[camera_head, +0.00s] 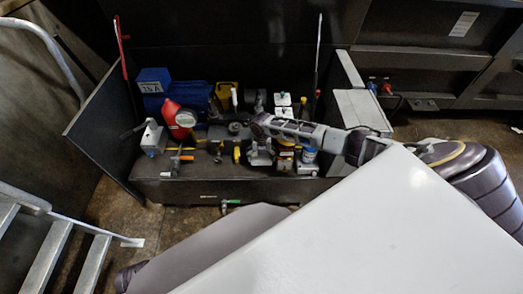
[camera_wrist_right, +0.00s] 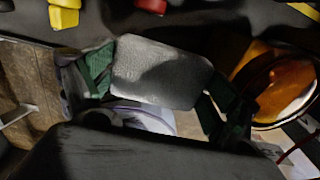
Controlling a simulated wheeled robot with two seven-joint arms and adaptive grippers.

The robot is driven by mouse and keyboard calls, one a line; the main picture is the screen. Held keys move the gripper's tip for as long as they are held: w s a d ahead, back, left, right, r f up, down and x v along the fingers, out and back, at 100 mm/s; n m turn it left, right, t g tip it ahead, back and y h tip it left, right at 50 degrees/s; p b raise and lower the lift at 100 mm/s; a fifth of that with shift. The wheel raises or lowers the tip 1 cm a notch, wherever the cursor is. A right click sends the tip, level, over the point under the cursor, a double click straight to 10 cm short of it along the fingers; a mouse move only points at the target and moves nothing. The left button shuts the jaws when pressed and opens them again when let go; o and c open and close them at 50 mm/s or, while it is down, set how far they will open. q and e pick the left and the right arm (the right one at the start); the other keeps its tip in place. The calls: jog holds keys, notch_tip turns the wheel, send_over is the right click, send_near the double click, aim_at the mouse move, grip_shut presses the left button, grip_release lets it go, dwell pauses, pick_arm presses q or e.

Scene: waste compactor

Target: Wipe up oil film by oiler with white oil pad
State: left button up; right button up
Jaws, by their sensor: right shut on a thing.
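My right gripper (camera_head: 264,130) reaches in from the right over the crowded dark bench in the head view. In the right wrist view, its green-padded fingers (camera_wrist_right: 157,88) are shut on a pale grey-white pad (camera_wrist_right: 160,72), with one finger at each side. Part of the pad is in shadow. An amber, round-rimmed vessel (camera_wrist_right: 283,92), possibly the oiler, stands close to the right finger. An amber item also shows below the arm in the head view (camera_head: 285,160). I cannot make out an oil film. My left gripper is not in view.
Tools lie along the front. A grey box (camera_head: 359,108) stands right, and metal steps (camera_head: 50,252) stand left.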

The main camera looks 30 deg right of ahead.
jog(key=shift+r+p, duration=2.25)
jog(key=shift+r, duration=0.45)
jog(key=shift+m, duration=0.6)
